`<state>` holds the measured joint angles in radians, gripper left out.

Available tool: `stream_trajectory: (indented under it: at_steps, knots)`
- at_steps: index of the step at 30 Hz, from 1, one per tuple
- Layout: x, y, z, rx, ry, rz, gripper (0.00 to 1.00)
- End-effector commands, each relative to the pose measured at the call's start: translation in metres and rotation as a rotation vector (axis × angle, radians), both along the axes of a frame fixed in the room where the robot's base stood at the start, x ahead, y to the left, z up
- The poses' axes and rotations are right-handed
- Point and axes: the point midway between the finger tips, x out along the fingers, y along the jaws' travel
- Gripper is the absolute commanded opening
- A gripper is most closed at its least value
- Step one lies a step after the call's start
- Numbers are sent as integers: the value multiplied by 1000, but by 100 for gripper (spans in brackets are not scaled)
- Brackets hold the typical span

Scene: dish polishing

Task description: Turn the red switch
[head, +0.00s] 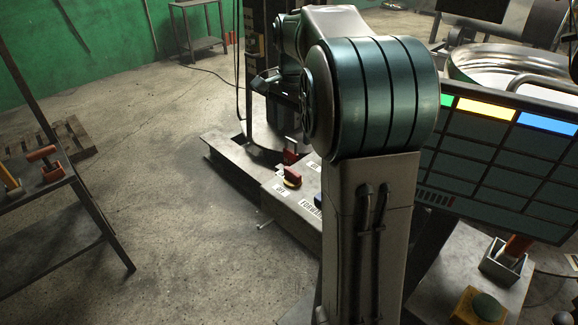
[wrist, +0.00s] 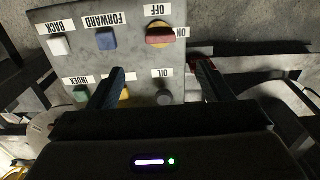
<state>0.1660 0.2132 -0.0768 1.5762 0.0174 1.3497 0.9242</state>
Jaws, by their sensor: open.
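The red switch (wrist: 160,36) sits on a yellow round base on a grey control panel (wrist: 130,65), seen upside down in the wrist view between the OFF and ON labels. In the head view the red switch (head: 291,176) shows on the grey panel (head: 300,203), left of my arm. My gripper (wrist: 158,76) is open and empty, its two dark fingers pointing toward the panel. The switch appears beyond the fingertips, between their lines, with no contact visible. In the head view my arm hides most of the gripper area.
The panel also has a blue FORWARD knob (wrist: 107,39), a white BACK knob (wrist: 60,44), a green INDEX knob (wrist: 82,93) and a dark OIL knob (wrist: 165,98). A monitor (head: 500,160) stands right of my arm. A metal table (head: 50,205) is at left; the floor between is clear.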

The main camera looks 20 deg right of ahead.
Motion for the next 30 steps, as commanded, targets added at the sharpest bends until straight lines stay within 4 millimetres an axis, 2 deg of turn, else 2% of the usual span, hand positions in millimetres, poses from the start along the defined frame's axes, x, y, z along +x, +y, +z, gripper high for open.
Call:
stream_trajectory:
  at_steps: [4,7,15,21,24,30]
  knots:
    - [3,-2,-9,0,7,-17,73]
    - [2,-1,-24,1,8,-16,73]
    - [2,-1,-82,1,9,-14,73]
    - [2,-1,-117,0,7,-13,73]
    - [2,-1,-128,0,5,-13,73]
    - [2,-1,-138,0,3,-13,73]
